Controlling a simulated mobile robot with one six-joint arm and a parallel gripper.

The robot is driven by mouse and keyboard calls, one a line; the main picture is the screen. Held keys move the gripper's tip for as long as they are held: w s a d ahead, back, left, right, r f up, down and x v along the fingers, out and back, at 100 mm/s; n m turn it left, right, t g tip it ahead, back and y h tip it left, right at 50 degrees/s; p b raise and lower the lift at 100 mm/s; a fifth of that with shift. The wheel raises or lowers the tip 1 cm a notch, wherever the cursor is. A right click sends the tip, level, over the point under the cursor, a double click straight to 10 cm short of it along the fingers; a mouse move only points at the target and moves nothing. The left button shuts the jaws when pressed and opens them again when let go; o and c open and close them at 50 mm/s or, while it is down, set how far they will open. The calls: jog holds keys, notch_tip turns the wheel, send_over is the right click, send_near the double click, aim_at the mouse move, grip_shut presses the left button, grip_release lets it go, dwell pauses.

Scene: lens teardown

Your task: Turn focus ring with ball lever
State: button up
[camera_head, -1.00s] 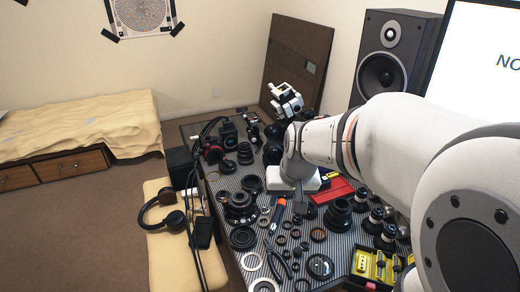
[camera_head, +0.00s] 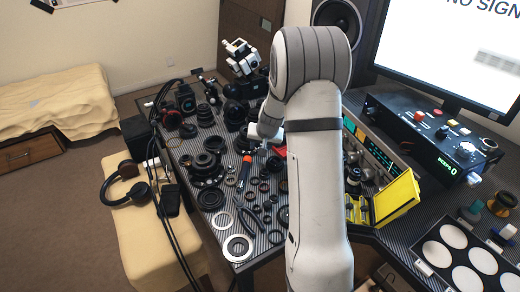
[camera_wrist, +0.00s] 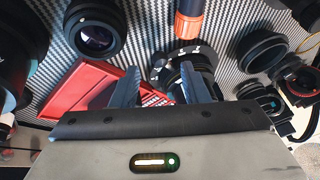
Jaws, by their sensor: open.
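In the wrist view a dark lens with white marks on its ring (camera_wrist: 176,62) lies on the striped mat, partly hidden by my right finger. I take this for the focus ring; a ball lever on it cannot be made out. My gripper (camera_wrist: 158,72) is open, its two grey fingers apart and nothing held between them. The marked ring shows beyond and between the fingertips; contact cannot be told. In the head view my gripper (camera_head: 265,149) is small and low over the mat, partly hidden by my arm.
An orange-and-dark handled tool (camera_wrist: 188,22) lies just beyond the ring. A red tray (camera_wrist: 75,98) is at left, and lenses (camera_wrist: 97,32) lie around. In the head view, a yellow box (camera_head: 397,197) stands right of my arm, and headphones (camera_head: 125,183) lie at left.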

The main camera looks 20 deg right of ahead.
jog(key=shift+x, duration=1.55)
jog(key=shift+c, duration=0.3)
grip_shut()
